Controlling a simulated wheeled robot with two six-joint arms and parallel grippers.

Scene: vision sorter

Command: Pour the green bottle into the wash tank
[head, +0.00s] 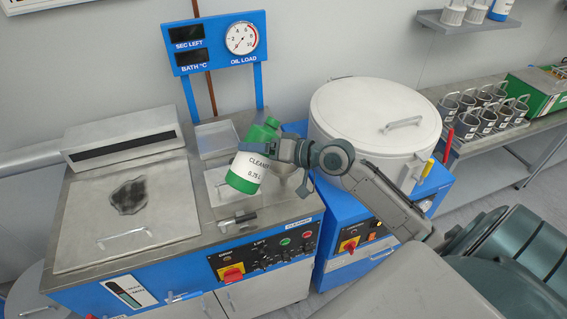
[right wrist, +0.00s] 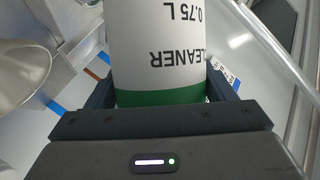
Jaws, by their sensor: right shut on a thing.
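The green bottle (head: 247,168) is white with a green cap, a green base band and a "CLEANER 0.75 L" label. My right gripper (head: 272,150) is shut around it and holds it above the right part of the blue wash tank machine (head: 215,255). The bottle is cap up and leans a little to the right in the head view. In the right wrist view the bottle (right wrist: 160,45) sits between the fingers, its label upside down. The machine's large lid (head: 105,238) is down. A metal funnel shape (right wrist: 22,75) shows beside the bottle. My left gripper is not in view.
A gauge panel (head: 215,44) stands on posts behind the bottle. A white round-lidded vessel (head: 365,112) is close to the right, behind my arm. Knobs and a red switch (head: 233,274) line the machine's front. A bench with several metal cups (head: 487,112) stands far right.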

